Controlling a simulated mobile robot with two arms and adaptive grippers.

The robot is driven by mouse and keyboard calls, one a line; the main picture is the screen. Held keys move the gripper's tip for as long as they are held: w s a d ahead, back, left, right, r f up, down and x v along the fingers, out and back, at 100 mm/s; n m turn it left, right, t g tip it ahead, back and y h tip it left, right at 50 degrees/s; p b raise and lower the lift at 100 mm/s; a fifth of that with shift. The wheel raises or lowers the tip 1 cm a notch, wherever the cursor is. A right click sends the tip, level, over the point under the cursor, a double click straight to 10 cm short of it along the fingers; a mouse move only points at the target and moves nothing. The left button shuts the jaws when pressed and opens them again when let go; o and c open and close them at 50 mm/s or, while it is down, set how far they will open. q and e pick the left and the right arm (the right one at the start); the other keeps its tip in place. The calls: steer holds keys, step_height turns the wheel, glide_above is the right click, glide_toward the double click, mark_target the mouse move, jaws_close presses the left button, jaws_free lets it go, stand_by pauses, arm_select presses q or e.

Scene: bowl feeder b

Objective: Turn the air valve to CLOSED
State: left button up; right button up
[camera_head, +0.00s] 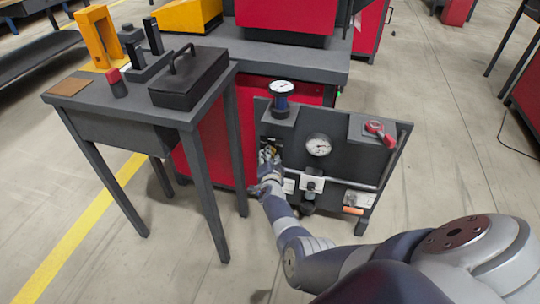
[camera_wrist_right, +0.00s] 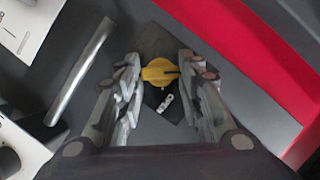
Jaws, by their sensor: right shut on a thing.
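The air valve has a round yellow knob (camera_wrist_right: 159,72) on a dark square plate (camera_wrist_right: 150,38), with a dark notch at the knob's right side. My right gripper (camera_wrist_right: 160,75) has one finger on each side of the knob and is shut on it. In the head view, my right gripper (camera_head: 268,160) is at the left part of the dark air panel (camera_head: 345,147) and hides most of the knob. White marking (camera_wrist_right: 165,103) shows below the knob, too small to read. My left gripper is not in view.
The panel carries a gauge (camera_head: 318,145), a red handle (camera_head: 380,132), a top gauge (camera_head: 282,87) and a metal pipe (camera_wrist_right: 80,72) near my right gripper. A red machine side (camera_wrist_right: 265,60) is close by. A grey table (camera_head: 185,112) stands left.

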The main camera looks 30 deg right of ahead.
steer(key=shift+a+n+p, duration=0.1)
steer(key=shift+n+p, duration=0.2)
stand_by(0.6)
steer(key=o, duration=1.1)
